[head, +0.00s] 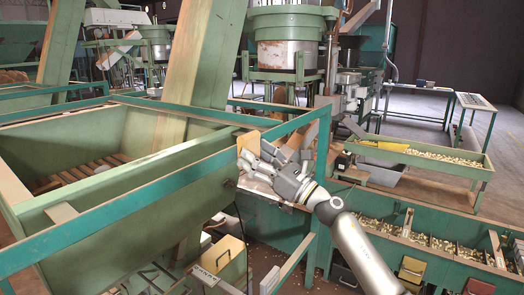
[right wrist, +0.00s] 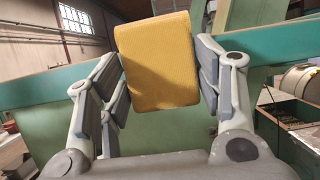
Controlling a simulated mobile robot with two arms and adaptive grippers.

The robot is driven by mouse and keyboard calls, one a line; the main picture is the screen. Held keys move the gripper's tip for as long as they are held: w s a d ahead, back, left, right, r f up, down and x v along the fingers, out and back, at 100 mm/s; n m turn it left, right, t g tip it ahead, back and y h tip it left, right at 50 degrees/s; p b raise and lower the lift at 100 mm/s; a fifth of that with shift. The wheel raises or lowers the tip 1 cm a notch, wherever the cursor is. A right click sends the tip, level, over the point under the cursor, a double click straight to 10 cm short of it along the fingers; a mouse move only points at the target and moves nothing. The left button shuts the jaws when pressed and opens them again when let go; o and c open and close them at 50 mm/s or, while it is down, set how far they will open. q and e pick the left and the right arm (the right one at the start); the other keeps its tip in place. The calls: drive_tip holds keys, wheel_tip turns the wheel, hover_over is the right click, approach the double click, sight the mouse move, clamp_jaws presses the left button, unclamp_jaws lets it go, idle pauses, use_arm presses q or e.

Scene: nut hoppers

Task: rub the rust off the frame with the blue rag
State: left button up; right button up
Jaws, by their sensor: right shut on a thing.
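My right gripper (head: 256,153) is shut on a yellow-orange block (head: 248,141) with a rough, sponge-like face. In the right wrist view the block (right wrist: 160,62) sits between the two fingers, held upright. No blue rag shows in either view. The teal frame rail (head: 130,199) runs along the front of the green hopper, and the block is at this rail. In the right wrist view the rail (right wrist: 270,43) passes behind the block; whether they touch I cannot tell. The block hides part of the rail, and I make out no clear rust on it. My left gripper is not in view.
The green hopper (head: 62,213) fills the left. A long green trough of small parts (head: 430,156) stands at right, with bins (head: 412,267) below. A yellow-fronted box (head: 224,261) sits below the rail. Open floor (head: 418,107) shows at the back right.

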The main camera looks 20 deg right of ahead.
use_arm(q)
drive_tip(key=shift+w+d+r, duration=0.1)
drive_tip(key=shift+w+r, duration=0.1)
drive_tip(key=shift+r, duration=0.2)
use_arm(e)
drive_tip(key=shift+s+a, duration=0.5)
drive_tip(key=shift+a, duration=0.2)
drive_tip(key=shift+s+d, duration=1.3)
drive_tip(key=shift+s, duration=0.3)
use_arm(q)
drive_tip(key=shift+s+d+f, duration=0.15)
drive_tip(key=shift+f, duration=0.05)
use_arm(e)
drive_tip(key=shift+s+d, duration=0.55)
drive_tip(key=shift+s, duration=0.2)
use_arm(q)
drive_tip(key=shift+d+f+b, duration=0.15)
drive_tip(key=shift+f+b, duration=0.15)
use_arm(e)
drive_tip(key=shift+s+d, duration=0.95)
drive_tip(key=shift+s, duration=0.25)
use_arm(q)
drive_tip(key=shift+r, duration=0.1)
use_arm(e)
drive_tip(key=shift+r, duration=0.15)
